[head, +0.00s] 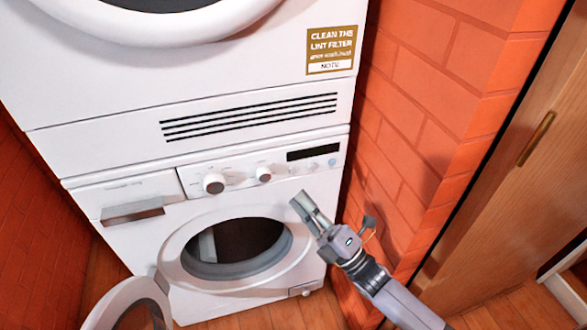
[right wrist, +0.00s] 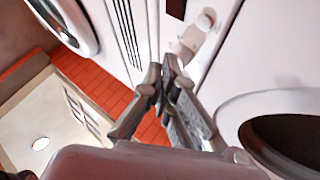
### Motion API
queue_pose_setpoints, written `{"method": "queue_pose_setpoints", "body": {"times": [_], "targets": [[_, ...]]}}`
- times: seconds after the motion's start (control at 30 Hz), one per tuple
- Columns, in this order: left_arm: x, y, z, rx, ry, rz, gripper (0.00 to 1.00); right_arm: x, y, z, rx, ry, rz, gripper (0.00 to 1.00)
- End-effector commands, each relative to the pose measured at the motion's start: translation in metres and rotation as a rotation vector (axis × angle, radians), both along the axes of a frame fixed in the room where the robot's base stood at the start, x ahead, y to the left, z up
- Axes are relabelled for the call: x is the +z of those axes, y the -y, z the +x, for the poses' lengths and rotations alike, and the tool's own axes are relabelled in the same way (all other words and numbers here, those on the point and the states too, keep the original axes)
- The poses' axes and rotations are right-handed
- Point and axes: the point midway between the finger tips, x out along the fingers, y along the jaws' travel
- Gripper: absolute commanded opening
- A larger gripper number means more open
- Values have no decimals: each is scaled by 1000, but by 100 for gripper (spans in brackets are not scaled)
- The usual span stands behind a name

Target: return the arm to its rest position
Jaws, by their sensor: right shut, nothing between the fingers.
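My right gripper (head: 304,202) is in front of the right part of the washing machine (head: 245,300), beside its round opening and below the control panel. Its fingers are shut and empty; they also meet at the tips in the right wrist view (right wrist: 170,70). My right arm comes in from the lower right of the head view. Whether the fingertips touch the machine front, I cannot tell. My left gripper is not in view.
The washer's round door (head: 128,305) stands open at the lower left. A dryer (head: 100,70) is stacked above. Orange brick walls (head: 430,90) flank the machines. A wooden door (head: 500,200) is at the right. Wooden floor (head: 275,318) shows below.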

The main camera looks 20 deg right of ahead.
Motion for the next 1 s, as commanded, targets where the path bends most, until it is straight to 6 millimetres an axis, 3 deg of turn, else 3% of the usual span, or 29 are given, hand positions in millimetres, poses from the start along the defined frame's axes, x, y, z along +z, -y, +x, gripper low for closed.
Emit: {"method": "queue_pose_setpoints", "body": {"times": [0.23, 0.73, 0.87, 1.0], "targets": [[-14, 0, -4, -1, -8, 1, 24, 1, 0, -11, 0, 2, 1, 0], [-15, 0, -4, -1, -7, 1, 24, -3, 0, -10, 0, -23, 5, 0], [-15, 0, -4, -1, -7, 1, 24, -31, 1, 1, -12, -193, 46, 0], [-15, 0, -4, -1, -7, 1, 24, -98, 8, 12, -59, -562, 165, 0]]}}
